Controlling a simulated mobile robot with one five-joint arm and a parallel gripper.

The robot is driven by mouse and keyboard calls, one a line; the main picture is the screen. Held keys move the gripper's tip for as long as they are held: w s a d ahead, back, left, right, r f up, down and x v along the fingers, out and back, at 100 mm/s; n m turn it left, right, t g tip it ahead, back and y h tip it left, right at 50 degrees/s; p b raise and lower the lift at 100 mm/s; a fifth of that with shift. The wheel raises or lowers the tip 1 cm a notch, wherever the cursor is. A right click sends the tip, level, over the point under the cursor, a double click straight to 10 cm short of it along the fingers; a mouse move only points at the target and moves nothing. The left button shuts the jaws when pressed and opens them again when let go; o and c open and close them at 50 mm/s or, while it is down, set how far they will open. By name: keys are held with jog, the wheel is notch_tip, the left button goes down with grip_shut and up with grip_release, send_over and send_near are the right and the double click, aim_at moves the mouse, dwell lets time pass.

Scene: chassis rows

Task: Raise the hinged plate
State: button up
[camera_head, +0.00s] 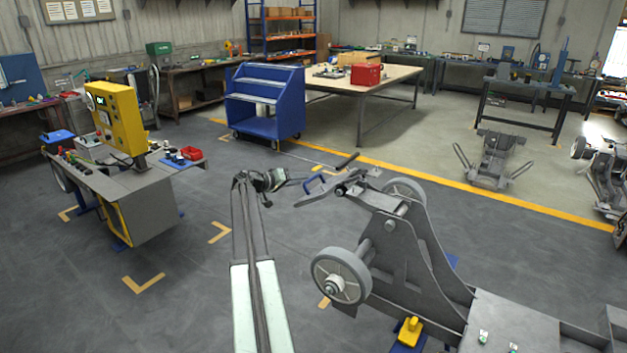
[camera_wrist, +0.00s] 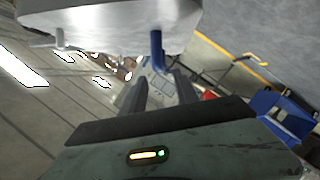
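The hinged plate (camera_head: 345,188) is a grey metal plate at the upper end of the grey wheeled chassis (camera_head: 400,245) in the head view. A blue handle (camera_head: 312,187) is fixed at its left end. My gripper (camera_head: 296,182) is just left of the handle, at about its height. In the wrist view the plate (camera_wrist: 110,22) fills the top, and the handle (camera_wrist: 157,48) hangs from it near the tips of my gripper (camera_wrist: 161,72). The two fingers look apart, with a gap between them. Whether they touch the handle is hard to tell.
A wheel (camera_head: 341,276) of the chassis is close to the right of my arm. A yellow console (camera_head: 117,118) on a bench stands at the left. A blue cart (camera_head: 265,100) and a worktable (camera_head: 400,73) stand behind. The floor left of my arm is clear.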

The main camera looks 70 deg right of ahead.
aim_at(313, 178)
jog(key=b+x, duration=0.1)
jog(key=x, duration=0.6)
jog(key=shift+d+f+b, duration=0.15)
jog(key=shift+b, duration=0.25)
grip_shut()
dwell(0.8)
